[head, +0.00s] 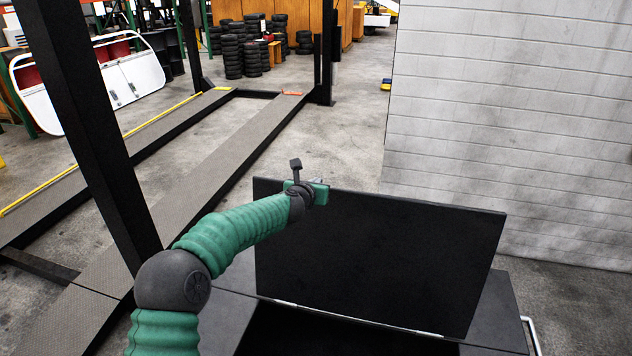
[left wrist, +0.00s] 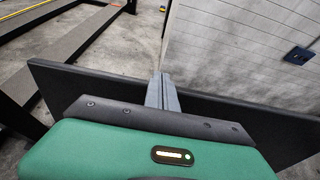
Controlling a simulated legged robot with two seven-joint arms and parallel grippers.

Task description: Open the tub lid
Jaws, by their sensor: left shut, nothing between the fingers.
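The tub (head: 495,310) is black and stands at the bottom of the head view, with part of its dark opening showing. Its lid (head: 385,260) is a flat black panel, raised and standing steeply on a hinge line along its lower edge. The lid's upper edge also crosses the left wrist view (left wrist: 80,80). My left gripper (head: 318,188) is at the lid's upper left edge in the head view. Its fingers (left wrist: 163,92) are shut with nothing between them and reach across the lid's edge. Whether they touch the lid is unclear. My right gripper is not in view.
A pale block wall (head: 510,120) stands behind the lid at the right. A black post (head: 90,120) and ramp tracks (head: 200,165) of a vehicle lift are at the left. A metal handle (head: 531,335) is at the tub's right side. Open concrete floor lies behind.

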